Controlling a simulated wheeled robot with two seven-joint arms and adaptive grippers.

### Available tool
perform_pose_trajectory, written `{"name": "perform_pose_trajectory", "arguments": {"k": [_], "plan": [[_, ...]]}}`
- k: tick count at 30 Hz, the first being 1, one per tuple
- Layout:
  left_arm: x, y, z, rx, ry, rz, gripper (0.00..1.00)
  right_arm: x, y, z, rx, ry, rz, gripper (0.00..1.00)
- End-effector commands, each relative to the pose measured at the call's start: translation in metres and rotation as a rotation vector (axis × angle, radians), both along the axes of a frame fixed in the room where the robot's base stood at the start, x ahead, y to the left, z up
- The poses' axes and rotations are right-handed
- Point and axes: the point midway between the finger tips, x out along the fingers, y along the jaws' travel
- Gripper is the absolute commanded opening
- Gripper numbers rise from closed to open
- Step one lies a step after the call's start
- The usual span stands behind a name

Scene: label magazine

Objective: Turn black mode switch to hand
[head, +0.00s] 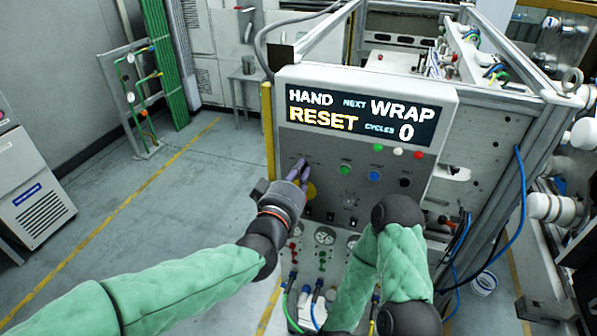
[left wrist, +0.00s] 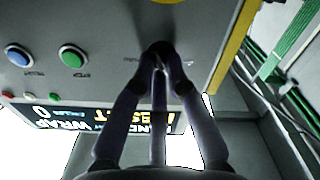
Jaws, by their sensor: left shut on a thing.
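The grey control panel (head: 325,151) stands ahead with a lit display (head: 361,117) reading HAND, NEXT WRAP, RESET and CYCLES 0. My left gripper (head: 301,170) reaches the panel's upper left part. Its purple-grey fingers are shut on the black mode switch, which they hide in the head view. In the left wrist view, a dark part of the black mode switch (left wrist: 158,47) shows between the fingertips of my left gripper (left wrist: 160,64). The switch's pointer and exact angle are hidden. My right arm is folded in front of the panel, and its gripper is not visible.
A green button (head: 345,170), a blue button (head: 374,175) and a black control (head: 405,182) sit right of the switch. A yellow plate (head: 311,191) lies just below my left fingers. Gauges and hoses are lower down.

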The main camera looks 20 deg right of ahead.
Motion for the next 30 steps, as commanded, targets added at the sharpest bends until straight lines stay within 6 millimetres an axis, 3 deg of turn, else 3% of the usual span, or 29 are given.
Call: {"name": "perform_pose_trajectory", "arguments": {"k": [10, 25, 26, 28, 30], "plan": [[-0.0007, -0.0008, -0.0011, 0.113, -0.074, 0.0, 0.0, 0.0, 0.0, 0.0018, 0.0, 0.0, 0.0, 0.43], [-0.0007, -0.0008, -0.0016, 0.13, -0.084, -0.001, 0.0, 0.0, 0.0, 0.0019, 0.0, 0.0, 0.0, 0.43], [-0.0007, -0.0008, -0.0016, 0.13, -0.084, -0.001, 0.17, 0.0, 0.0, 0.0019, 0.0, 0.0, 0.0, 0.43], [-0.0007, -0.0008, -0.0016, 0.13, -0.084, -0.001, 0.37, 0.0, 0.0, 0.0019, 0.0, 0.0, 0.0, 0.43], [-0.0007, -0.0008, -0.0013, 0.13, -0.085, 0.0, 0.39, 0.0001, -0.0001, 0.0019, 0.0, 0.0, 0.0, 0.43]]}}
